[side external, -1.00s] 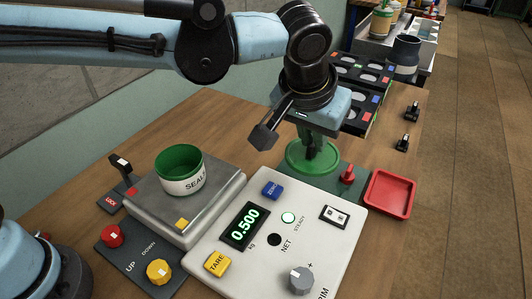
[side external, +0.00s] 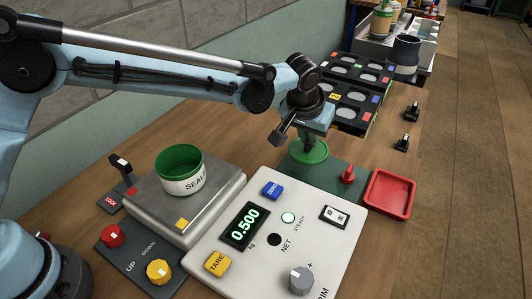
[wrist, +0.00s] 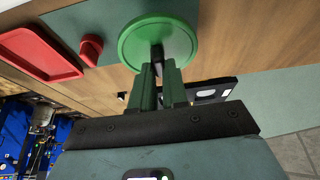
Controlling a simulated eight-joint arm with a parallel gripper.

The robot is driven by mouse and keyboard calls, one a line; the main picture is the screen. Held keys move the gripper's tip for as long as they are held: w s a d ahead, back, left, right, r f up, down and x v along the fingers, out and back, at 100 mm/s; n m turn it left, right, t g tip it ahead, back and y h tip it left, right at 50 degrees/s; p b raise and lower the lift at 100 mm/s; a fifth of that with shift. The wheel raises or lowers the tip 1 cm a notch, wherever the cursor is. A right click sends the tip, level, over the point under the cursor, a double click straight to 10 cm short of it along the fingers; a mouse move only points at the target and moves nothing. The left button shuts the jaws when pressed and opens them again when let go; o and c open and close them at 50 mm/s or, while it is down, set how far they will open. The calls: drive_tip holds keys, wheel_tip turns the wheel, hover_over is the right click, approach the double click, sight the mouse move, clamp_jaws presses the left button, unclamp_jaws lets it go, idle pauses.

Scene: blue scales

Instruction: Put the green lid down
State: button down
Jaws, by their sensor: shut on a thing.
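The round green lid (side external: 303,158) is over the far-left part of the dark green mat (side external: 328,182) in the side view. My gripper (side external: 312,142) points down at it and is shut on its dark central knob. The wrist view also shows the lid (wrist: 135,42) in front of my green fingers (wrist: 158,72), with the knob between their tips. I cannot tell whether the lid touches the mat or hangs just above it. The white cup marked SEAL (side external: 183,184), green inside, stands open on the scale plate (side external: 143,195).
A red knob (side external: 347,173) and a red tray (side external: 390,194) stand right of the lid. The control panel (side external: 330,243), reading 0.500, is in front. Black racks with round pockets (side external: 355,95) lie behind. Bare wood shows between the racks and the tray.

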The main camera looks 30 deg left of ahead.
sight(306, 143)
drive_tip(key=shift+w+a+f, duration=0.2)
drive_tip(key=shift+w+f, duration=0.1)
drive_tip(key=shift+f, duration=1.9)
drive_tip(key=shift+f, duration=0.15)
drive_tip(key=c, duration=1.1)
unclamp_jaws()
drive_tip(key=shift+c, duration=0.2)
